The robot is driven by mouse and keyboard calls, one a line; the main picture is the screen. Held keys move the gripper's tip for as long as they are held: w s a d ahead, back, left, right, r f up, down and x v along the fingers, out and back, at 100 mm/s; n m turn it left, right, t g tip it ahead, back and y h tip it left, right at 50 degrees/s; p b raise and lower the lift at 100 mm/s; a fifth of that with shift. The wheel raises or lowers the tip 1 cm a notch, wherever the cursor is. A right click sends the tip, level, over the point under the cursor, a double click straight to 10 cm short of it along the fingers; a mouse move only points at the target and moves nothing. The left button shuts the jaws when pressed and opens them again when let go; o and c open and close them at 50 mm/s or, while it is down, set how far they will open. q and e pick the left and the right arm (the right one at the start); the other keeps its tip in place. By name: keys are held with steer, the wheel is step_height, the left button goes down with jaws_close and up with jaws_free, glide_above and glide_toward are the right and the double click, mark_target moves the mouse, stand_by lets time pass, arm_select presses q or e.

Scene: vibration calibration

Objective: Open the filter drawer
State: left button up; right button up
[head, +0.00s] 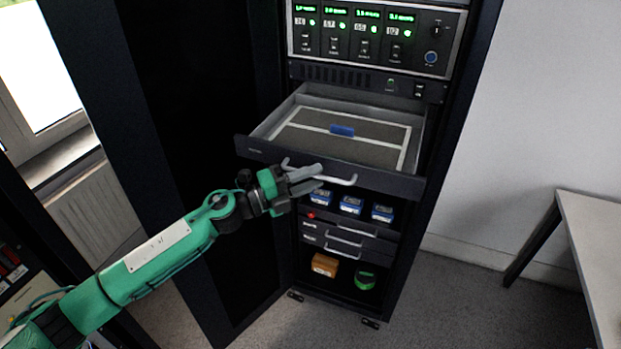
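The filter drawer (258,151) is pulled out of the dark rack cabinet. Inside it lies a grey filter panel (375,151) with a white frame and a blue tab (342,130). A light bar handle (342,181) runs across the drawer's front. My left gripper (305,180) is at the left part of this handle, its fingers pointing right. The fingers overlap the handle in the picture; I cannot tell whether they grip it or how far apart they are. My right gripper is not in view.
The cabinet door (200,180) stands open at the left, beside my arm. Below the drawer are several blue devices (351,205), closed small drawers (352,244), an orange box (324,264) and a green round item (365,280). A table (590,215) stands at the right.

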arm_select(q)
steer(key=b+v, duration=0.6)
steer(key=v, duration=0.7)
steer(key=shift+s+a, duration=0.2)
steer(key=shift+a, duration=0.05)
